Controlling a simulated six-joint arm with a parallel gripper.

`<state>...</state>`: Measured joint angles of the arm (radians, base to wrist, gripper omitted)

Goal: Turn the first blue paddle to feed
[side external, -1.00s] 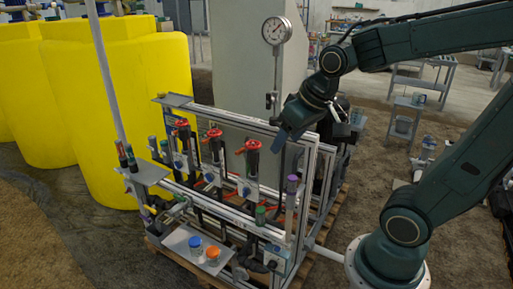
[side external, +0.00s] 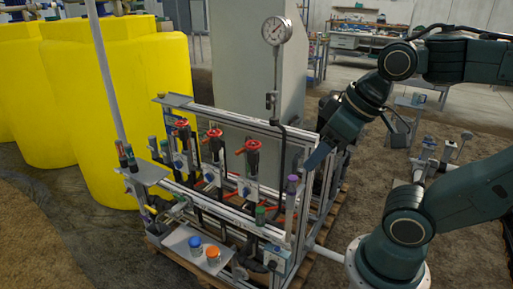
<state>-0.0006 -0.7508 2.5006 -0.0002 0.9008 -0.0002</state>
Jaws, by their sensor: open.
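The skid (side external: 225,135) carries a row of three dark valve bodies with red tops. Small blue parts sit low on them: a left one (side external: 178,164), a middle one (side external: 209,177) and a right one (side external: 246,190). They look like the blue paddles, but they are too small for me to read their angle or any feed marking. My gripper (side external: 316,158) is open at the right end of the skid frame, beside the upright post and apart from the blue parts. Its fingertips are small and partly lost against the frame.
A pressure gauge (side external: 277,31) stands on a thin pipe above the frame. A front shelf (side external: 180,241) holds a blue-capped jar (side external: 195,245) and an orange-capped jar (side external: 213,256). Yellow tanks (side external: 115,110) stand at the left. A grey panel (side external: 255,75) rises behind.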

